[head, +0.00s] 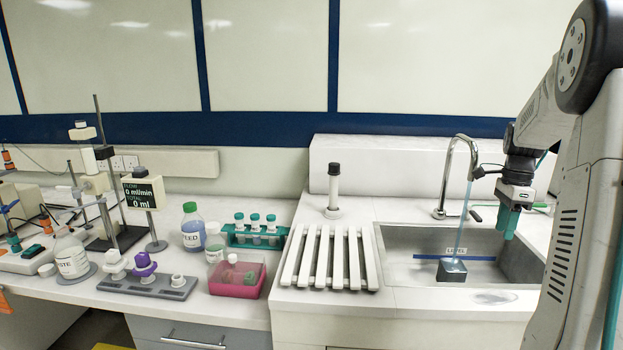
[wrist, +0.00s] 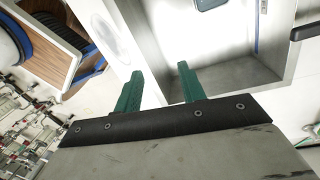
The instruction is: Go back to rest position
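My gripper (head: 508,222) hangs over the right part of the sink basin (head: 400,238), its teal fingers pointing down. In the wrist view my gripper (wrist: 160,92) shows two teal fingers standing apart with nothing between them. The sink's pale rim and grey basin wall lie beyond the fingers there. A small dark grey block (head: 452,270) sits in the basin below and left of my gripper, apart from it.
A curved metal faucet (head: 458,150) stands just left of my gripper, with a bluish stream below it. A slatted white rack (head: 325,258) lies left of the sink. Bottles, a teal tube rack (head: 258,236) and a pink tray (head: 238,288) stand farther left.

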